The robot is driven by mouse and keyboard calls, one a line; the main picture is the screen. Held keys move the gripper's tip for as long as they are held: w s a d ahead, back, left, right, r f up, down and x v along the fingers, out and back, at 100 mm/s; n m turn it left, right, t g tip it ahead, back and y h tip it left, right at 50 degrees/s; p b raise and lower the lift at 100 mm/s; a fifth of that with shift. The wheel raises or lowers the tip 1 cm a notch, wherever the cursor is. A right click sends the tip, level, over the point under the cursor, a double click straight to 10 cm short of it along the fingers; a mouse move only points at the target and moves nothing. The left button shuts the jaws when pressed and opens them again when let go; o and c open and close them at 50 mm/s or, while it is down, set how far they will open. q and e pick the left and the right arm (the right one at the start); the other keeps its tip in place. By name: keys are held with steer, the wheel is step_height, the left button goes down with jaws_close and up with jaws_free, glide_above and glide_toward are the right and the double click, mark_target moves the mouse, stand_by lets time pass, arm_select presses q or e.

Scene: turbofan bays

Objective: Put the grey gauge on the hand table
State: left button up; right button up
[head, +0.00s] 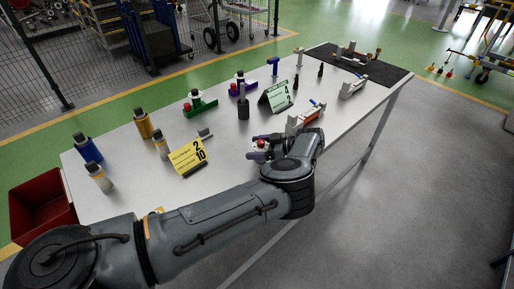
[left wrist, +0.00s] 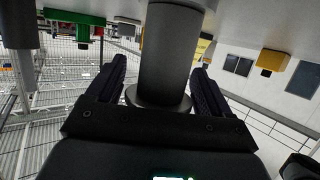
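A grey cylinder with a wide round flange, which looks like the grey gauge (left wrist: 168,50), stands between my left gripper's fingers in the left wrist view. That view is upside down. My left gripper (head: 257,149) is low over the near edge of the long pale table (head: 226,142). Its fingers (left wrist: 160,85) are spread wide, one on each side of the cylinder, with a narrow gap on the left. Contact is unclear. In the head view my gripper hides most of this spot. I cannot tell which surface is the hand table. My right gripper is out of view.
A dark upright tool (head: 243,108) stands just beyond my left gripper. A yellow sign (head: 188,157), a green stand (head: 201,107), a green sign (head: 276,96) and several bottles stand around. A black mat (head: 357,67) covers the far end. A red bin (head: 42,204) is at left.

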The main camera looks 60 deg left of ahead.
arm_select(q)
steer(key=shift+o, duration=0.6)
steer(key=shift+r, duration=0.2)
steer(key=shift+w+d, duration=0.15)
steer(key=b+v, duration=0.2)
steer(key=v, duration=0.9)
steer(key=shift+w+d+r+b, duration=0.15)
steer(key=shift+w+r+b, duration=0.05)
steer(key=shift+b, duration=0.2)
steer(key=shift+r, duration=0.1)
